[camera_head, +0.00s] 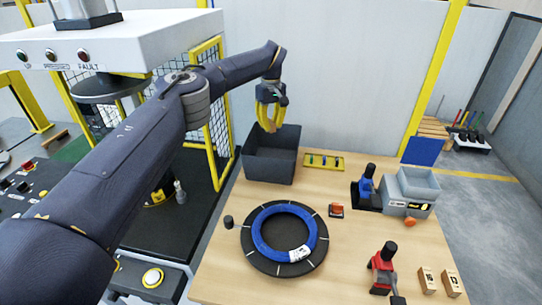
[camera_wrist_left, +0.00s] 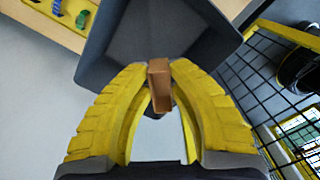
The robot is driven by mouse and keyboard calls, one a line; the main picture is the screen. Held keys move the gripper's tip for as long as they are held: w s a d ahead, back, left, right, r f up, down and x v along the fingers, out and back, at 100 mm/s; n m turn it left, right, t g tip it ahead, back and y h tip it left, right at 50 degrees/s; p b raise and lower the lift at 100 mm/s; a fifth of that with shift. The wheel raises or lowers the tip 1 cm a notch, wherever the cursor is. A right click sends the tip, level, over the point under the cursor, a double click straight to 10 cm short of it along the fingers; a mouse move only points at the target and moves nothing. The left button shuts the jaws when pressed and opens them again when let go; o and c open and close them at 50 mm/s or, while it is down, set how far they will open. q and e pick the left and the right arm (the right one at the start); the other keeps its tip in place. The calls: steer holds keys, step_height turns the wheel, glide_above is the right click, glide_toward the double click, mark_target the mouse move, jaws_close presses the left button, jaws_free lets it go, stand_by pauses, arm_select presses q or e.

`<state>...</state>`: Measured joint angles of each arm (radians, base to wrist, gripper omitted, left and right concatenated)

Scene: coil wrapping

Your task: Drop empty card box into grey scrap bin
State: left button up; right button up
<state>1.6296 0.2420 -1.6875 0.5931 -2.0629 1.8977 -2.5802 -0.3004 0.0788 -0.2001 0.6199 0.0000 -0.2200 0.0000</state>
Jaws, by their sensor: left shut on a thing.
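My left gripper (camera_head: 268,122) is above the grey scrap bin (camera_head: 268,170), which stands at the back left of the table. In the left wrist view its yellow fingers (camera_wrist_left: 160,85) are shut on the small brown card box (camera_wrist_left: 159,85), held at the fingertips. The bin's dark inside (camera_wrist_left: 160,30) lies beyond the box in that view. In the head view the box is mostly hidden by the fingers. My right gripper does not show in either view.
A blue coil (camera_head: 288,232) lies on a round black turntable (camera_head: 258,258). A yellow rack (camera_head: 323,161) stands right of the bin.

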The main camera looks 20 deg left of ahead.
arm_select(q)
steer(key=shift+f, duration=0.25)
steer(key=o, duration=0.8)
steer(key=shift+r, duration=0.1)
step_height(320, 180, up, 12)
steer(key=shift+f, duration=0.1)
stand_by(0.4)
